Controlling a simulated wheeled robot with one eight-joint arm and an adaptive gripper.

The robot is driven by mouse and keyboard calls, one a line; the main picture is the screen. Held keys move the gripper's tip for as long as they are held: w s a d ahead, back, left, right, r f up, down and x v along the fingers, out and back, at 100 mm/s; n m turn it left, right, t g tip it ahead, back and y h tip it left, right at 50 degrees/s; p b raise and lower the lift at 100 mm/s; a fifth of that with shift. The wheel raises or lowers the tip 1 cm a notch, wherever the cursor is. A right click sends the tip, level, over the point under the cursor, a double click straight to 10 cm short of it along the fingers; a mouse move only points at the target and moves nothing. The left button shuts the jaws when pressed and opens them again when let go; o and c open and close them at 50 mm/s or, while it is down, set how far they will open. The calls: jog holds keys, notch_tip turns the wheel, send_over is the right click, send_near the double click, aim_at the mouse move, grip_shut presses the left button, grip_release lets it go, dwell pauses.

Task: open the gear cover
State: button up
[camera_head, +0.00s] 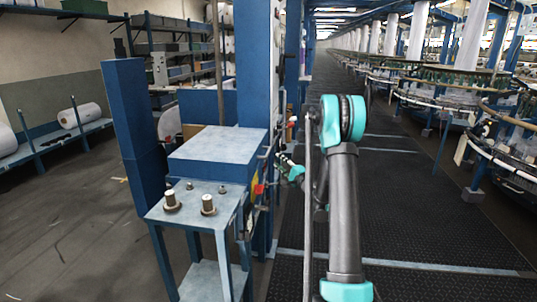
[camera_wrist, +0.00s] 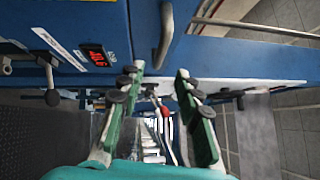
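My gripper (camera_wrist: 158,75) is open in the wrist view, its two green fingers with dark pads spread apart. A blue machine body fills the top of that view, with a bent grey bar handle (camera_wrist: 166,32) just beyond the fingertips. Nothing is visibly held between the fingers. I cannot tell for certain which blue panel is the gear cover.
A red-tipped lever (camera_wrist: 165,112) shows between the fingers, farther off. In the head view, a small table (camera_head: 190,217) with metal gear posts (camera_head: 208,204) stands in front. The aisle (camera_head: 400,200) at right is clear.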

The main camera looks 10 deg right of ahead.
aim_at(268, 153)
jog(key=x, duration=0.9)
jog(key=shift+w+a+r, duration=0.15)
jog(key=shift+w, duration=0.1)
grip_shut()
